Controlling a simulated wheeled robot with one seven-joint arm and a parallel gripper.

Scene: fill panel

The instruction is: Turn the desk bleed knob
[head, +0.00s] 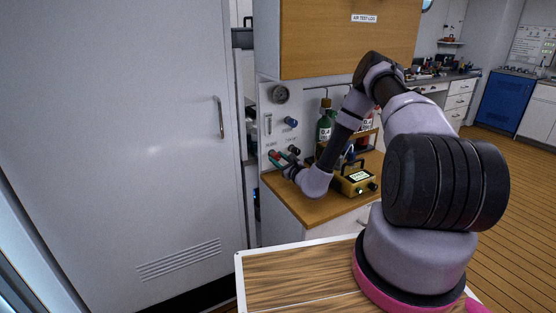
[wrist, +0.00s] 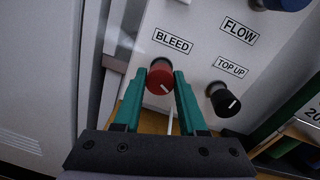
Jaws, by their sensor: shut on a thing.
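The bleed knob (wrist: 160,77) is red with a white pointer line and sits under the BLEED label (wrist: 172,41) on the white panel (wrist: 195,65). My gripper (wrist: 160,84) has its two teal fingers on either side of the knob, shut on it. In the head view my gripper (head: 280,160) is at the panel's lower left, and the knob is small and mostly hidden there by the fingers.
The black TOP UP knob (wrist: 224,100) is close on the right of my gripper. A blue FLOW knob (head: 290,122) is higher up. A yellow instrument box (head: 354,182) and a green bottle (head: 324,122) stand on the wooden counter (head: 300,208). A tall grey door (head: 120,130) is at left.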

